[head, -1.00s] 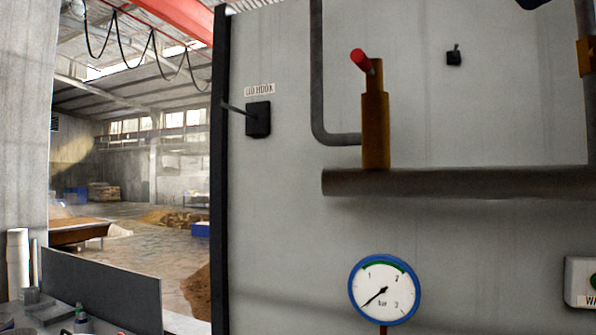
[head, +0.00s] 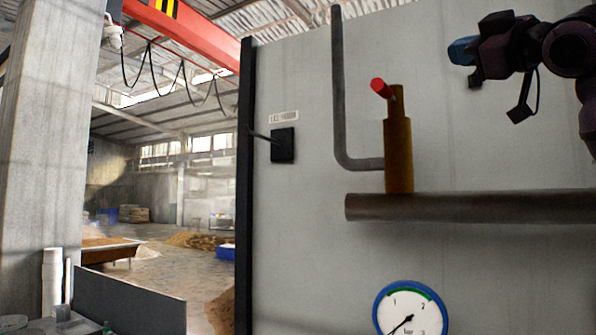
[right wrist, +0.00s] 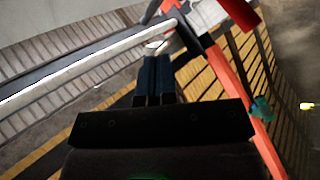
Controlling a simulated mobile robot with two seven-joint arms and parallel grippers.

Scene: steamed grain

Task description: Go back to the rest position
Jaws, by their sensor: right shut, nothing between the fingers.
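My right gripper (head: 462,51) is in the upper right of the head view, in front of the grey wall panel. Its arm comes in from the right edge, and its blue fingertips point left. In the right wrist view its dark blue fingers (right wrist: 154,80) are together with nothing between them. It is apart from the red-tipped brass valve (head: 398,140), which is to its lower left. My left gripper is in neither view.
The grey panel (head: 300,220) carries a lid hook (head: 283,145), a thick horizontal pipe (head: 460,206) and a blue-rimmed pressure gauge (head: 410,308). A low dark partition (head: 130,300) stands at the lower left. Open hall floor shows behind.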

